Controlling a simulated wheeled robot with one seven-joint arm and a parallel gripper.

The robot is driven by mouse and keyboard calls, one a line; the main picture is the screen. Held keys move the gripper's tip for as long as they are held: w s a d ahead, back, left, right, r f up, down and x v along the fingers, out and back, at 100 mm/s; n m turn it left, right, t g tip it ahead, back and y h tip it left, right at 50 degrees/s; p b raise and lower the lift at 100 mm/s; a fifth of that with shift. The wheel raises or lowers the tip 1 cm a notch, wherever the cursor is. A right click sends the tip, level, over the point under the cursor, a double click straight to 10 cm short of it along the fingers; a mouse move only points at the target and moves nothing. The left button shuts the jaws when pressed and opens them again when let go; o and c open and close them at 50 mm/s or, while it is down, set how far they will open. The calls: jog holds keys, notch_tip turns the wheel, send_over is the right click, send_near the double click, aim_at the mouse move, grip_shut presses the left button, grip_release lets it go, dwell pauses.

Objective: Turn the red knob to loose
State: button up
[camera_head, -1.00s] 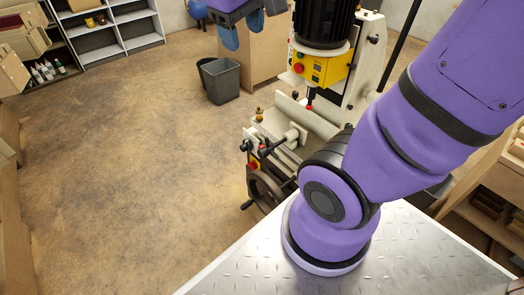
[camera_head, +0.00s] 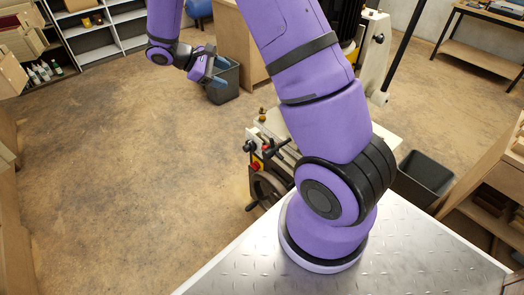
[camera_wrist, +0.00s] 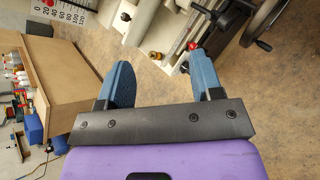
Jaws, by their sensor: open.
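A small red knob (camera_wrist: 193,46) shows in the wrist view on the pale machine, just beyond my right-hand fingertip. In the head view, a small red part (camera_head: 265,147) shows at the machine's near left end; I cannot tell if it is the same knob. My gripper (camera_wrist: 160,68) is open, with two blue fingers spread and nothing between them. In the head view my gripper (camera_head: 217,72) hangs to the upper left of the machine, in front of the grey bin. My arm hides much of the machine there.
A grey bin (camera_head: 222,88) stands behind my gripper, beside a wooden cabinet (camera_head: 243,40). Another dark bin (camera_head: 424,178) stands at right. The floor at left is clear.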

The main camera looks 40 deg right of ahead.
jog(key=w+d+f+n+h, duration=0.2)
jog(key=w+f+n+h, duration=0.1)
jog(key=f, duration=0.9)
jog(key=n+t+h, duration=0.4)
jog(key=n+h, duration=0.1)
jog(key=n, duration=0.3)
send_near(263, 149)
jog(key=d, duration=0.6)
jog(key=s+d, duration=0.1)
jog(key=d, duration=0.2)
jog(key=shift+d, duration=0.1)
jog(key=shift+c, duration=0.4)
jog(key=c, duration=0.8)
